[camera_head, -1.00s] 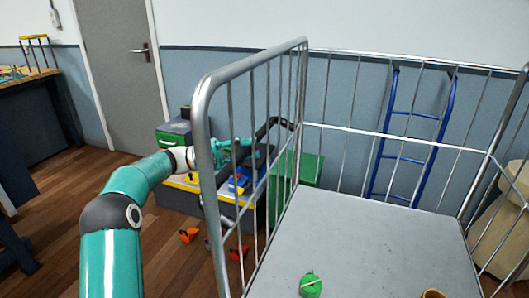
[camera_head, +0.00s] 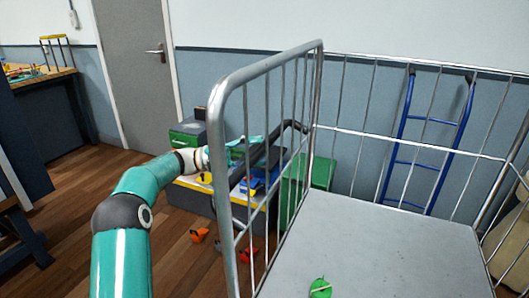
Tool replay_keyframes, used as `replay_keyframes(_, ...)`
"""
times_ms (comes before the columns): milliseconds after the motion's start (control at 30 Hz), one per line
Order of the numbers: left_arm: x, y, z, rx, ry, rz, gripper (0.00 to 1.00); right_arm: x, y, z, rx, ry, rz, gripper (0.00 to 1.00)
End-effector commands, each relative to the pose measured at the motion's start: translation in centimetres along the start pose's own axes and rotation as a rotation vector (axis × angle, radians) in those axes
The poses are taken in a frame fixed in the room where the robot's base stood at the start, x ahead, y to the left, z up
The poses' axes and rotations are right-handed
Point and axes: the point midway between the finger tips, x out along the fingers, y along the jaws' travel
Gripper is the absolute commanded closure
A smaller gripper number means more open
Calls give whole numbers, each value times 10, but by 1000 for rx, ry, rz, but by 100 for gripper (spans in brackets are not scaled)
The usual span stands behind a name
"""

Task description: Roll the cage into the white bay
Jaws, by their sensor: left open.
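The cage (camera_head: 232,190) is a grey metal roll cage with wire sides and a flat grey deck (camera_head: 370,240). It fills the right half of the head view, and its near side and wheels are out of the picture. My left arm comes in from the left and passes behind the cage's left side frame. My left gripper (camera_head: 258,148) is open, small and partly hidden behind the bars. I cannot tell whether it touches the cage. My right gripper is not in view. No white bay can be made out.
A green round item (camera_head: 320,288) lies on the deck. Beyond the left side stand a green box (camera_head: 318,172) and a low unit with a yellow edge (camera_head: 190,184). Orange items (camera_head: 199,234) lie on the floor. A blue ladder-like frame (camera_head: 408,165) leans at the wall.

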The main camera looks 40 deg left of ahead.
Motion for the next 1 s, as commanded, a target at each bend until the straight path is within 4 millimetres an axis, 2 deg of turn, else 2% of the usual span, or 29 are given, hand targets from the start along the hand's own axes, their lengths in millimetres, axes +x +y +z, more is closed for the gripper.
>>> replay_keyframes(300, -62, 1, 3, 0, -7, 1, 50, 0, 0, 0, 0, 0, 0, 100)
replay_keyframes(500, -93, 1, 4, 0, -6, 0, 50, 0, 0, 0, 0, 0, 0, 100)
replay_keyframes(700, -106, 1, 4, 1, -4, 0, 50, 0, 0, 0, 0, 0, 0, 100)
replay_keyframes(1000, -106, 1, 4, 0, -3, 0, 50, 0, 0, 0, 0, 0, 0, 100)
